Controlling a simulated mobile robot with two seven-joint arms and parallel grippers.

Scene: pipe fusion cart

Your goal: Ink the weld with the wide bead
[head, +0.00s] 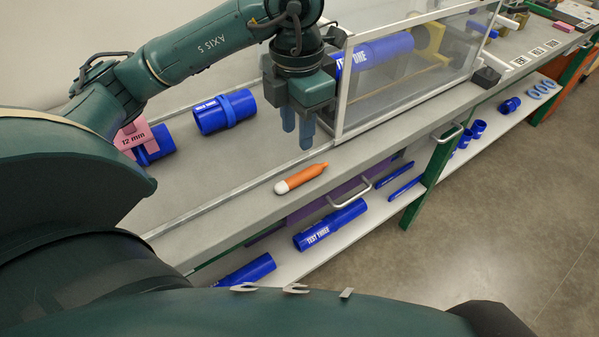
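An orange marker (306,176) with a white tip lies on the bench's front strip. My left gripper (298,134) points down above the bench, behind the marker and apart from it. Its two blue fingers have a narrow gap between them and hold nothing that I can see. A blue pipe (209,117) with a raised ring around its middle lies on the bench to the left. Another blue pipe (159,143) lies farther left, with a pink gauge (133,134) marked "12 mm" at it; my arm partly hides both. My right gripper is out of view.
A clear-walled enclosure (343,85) stands right of my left gripper, with a blue pipe (385,50) marked "TEST ONE" inside. A lower shelf (365,222) holds blue pipes, including one marked "TEST THREE" (330,225). Metal handles (350,195) stick out from the bench front.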

